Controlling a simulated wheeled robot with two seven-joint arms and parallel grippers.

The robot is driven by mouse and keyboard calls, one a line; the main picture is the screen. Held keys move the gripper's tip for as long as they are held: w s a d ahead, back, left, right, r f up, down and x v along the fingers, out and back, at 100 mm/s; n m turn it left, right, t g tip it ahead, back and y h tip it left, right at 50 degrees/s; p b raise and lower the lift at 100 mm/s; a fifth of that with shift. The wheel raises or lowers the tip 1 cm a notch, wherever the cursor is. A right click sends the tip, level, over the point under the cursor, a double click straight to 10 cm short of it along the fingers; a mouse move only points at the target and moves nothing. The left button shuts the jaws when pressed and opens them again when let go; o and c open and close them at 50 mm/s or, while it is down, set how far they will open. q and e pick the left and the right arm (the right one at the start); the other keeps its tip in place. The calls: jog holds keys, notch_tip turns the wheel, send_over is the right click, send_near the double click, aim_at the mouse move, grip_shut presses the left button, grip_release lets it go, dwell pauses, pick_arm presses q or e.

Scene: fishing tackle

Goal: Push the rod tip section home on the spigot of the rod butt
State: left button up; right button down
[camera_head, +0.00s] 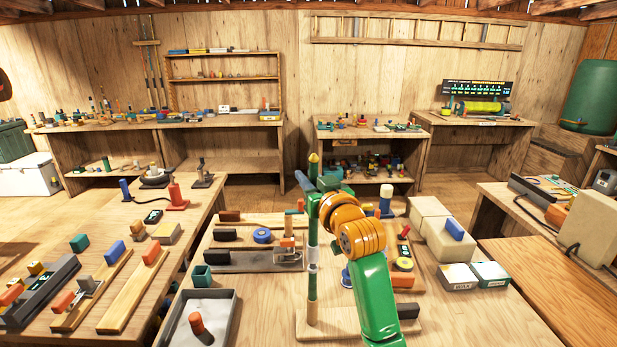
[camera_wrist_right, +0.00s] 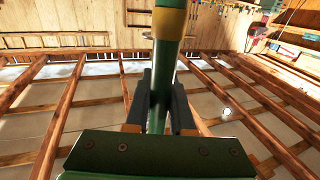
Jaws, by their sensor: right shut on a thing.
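The green rod tip section (camera_head: 313,215) stands upright in the head view, with a yellow band near its top. My right gripper (camera_head: 325,184) is shut on it near the upper end. In the right wrist view the green shaft (camera_wrist_right: 158,105) runs between the two dark fingers of my right gripper (camera_wrist_right: 160,100), with a yellow band beyond them. Below, the rod butt (camera_head: 312,284) stands upright in line with it over a wooden base board (camera_head: 340,325). A pale stretch (camera_head: 312,256) shows between the sections; I cannot tell whether they touch there. My left gripper is out of view.
A grey tray (camera_head: 232,305) and a dark green cup (camera_head: 202,276) stand left of the rod. A board with blocks (camera_head: 240,262) lies behind them. My right arm covers part of the bench.

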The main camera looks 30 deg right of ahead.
jog(key=shift+f+b, duration=0.75)
jog(key=shift+f, duration=0.45)
jog(key=c, duration=0.7)
grip_release()
jog(key=shift+s+a, duration=0.1)
jog(key=shift+s, duration=0.2)
jog(key=b+v, duration=0.2)
jog(key=v, duration=0.4)
jog(key=shift+s, duration=0.25)
jog(key=shift+a, duration=0.1)
